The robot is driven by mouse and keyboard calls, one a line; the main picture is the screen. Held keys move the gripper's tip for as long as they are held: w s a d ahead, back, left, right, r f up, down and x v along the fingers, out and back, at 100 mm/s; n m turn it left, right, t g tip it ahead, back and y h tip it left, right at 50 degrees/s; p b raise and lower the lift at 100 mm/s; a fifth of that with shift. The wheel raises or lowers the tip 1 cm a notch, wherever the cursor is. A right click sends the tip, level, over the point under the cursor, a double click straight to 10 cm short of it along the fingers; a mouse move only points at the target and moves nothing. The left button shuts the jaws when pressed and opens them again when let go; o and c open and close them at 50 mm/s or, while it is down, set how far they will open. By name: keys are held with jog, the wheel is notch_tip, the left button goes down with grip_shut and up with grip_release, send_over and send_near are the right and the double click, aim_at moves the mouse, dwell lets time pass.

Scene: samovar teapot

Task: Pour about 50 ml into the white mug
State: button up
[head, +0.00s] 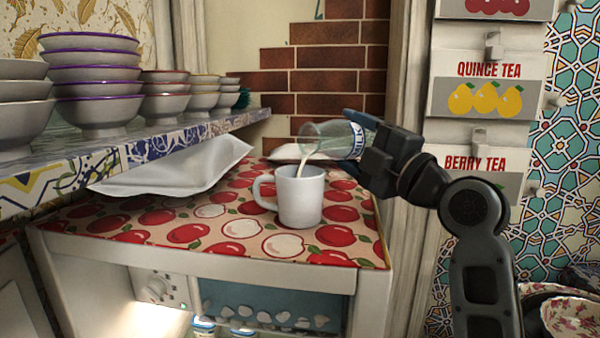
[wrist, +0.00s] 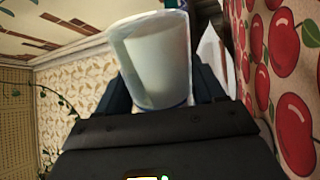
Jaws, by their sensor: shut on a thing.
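The white mug (head: 300,199) stands upright on a cherry-patterned cloth, its handle pointing left in the head view. A thin white stream runs from the mouth down into the mug. The milk level inside the mug is hidden. In the wrist view the bottle (wrist: 155,60) sits between the two fingers, with white milk showing in it.
The cherry cloth (head: 120,222) covers the counter, with free room left of the mug. A white tray-like packet (head: 180,168) lies behind left. Stacked bowls (head: 95,80) stand on a shelf at left. Tea boxes (head: 487,85) hang at right. A brick wall is behind.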

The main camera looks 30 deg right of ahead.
jog(key=shift+r+n+b, duration=0.35)
jog(key=shift+n+b, duration=0.15)
dwell(1.6)
jog(key=shift+p, duration=0.35)
jog(key=shift+f+m+p, duration=0.25)
jog(key=shift+m+p, duration=0.55)
jog(key=shift+p, duration=0.25)
jog(key=shift+w+d+f+m+h+p, duration=0.1)
jog(key=shift+d+f+m+h+p, duration=0.25)
jog(key=shift+m+p, duration=0.3)
jog(key=shift+d+f+m+h+p, duration=0.15)
jog(key=shift+f+m+h+p, duration=0.1)
jog(key=shift+f+m+p, duration=0.3)
jog(key=shift+m, duration=0.3)
jog(key=shift+a+m+h+p, duration=0.15)
jog(key=shift+m+h+p, duration=0.2)
jog(key=shift+m, duration=0.35)
jog(key=shift+f, duration=0.1)
jog(key=shift+a+m+p, duration=0.1)
jog(key=shift+m+p, duration=0.2)
jog(key=shift+p, duration=0.1)
